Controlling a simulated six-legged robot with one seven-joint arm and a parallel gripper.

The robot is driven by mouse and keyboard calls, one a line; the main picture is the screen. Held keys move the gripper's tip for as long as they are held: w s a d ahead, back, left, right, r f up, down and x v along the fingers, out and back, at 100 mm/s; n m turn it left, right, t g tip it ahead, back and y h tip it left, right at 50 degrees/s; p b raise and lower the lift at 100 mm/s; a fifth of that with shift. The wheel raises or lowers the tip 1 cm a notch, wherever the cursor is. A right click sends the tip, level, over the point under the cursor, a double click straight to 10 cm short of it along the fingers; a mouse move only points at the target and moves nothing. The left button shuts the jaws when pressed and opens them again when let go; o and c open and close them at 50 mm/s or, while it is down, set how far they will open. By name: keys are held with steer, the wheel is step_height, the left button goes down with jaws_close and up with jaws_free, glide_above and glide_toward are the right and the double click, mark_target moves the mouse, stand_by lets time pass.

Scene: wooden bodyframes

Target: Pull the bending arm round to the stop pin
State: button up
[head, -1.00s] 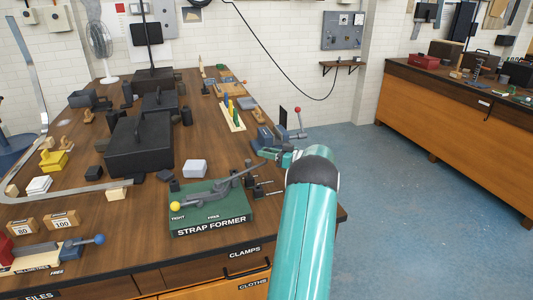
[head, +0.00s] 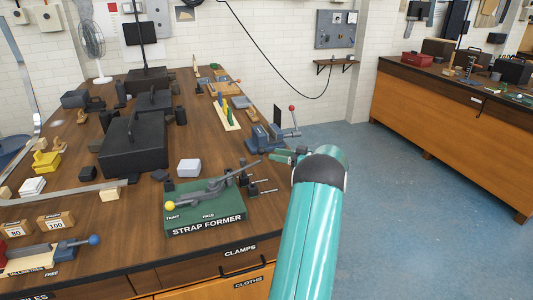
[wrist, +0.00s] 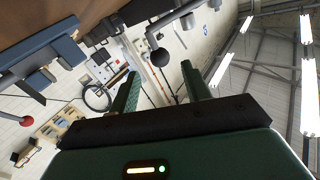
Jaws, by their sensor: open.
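In the wrist view my gripper (wrist: 160,88) is open and empty. A grey rod with a dark ball (wrist: 160,57) shows beyond the fingers, perhaps the bending arm's end.
A blue vice (head: 262,138) with a red-knobbed lever (head: 292,108) stands behind my gripper at the bench edge; it also shows in the wrist view (wrist: 45,60). A pale grey block (head: 189,168) and a black toolbox (head: 132,150) lie left. The blue floor at right is clear.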

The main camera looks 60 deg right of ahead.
steer(key=v, duration=0.6)
steer(key=shift+s, duration=0.35)
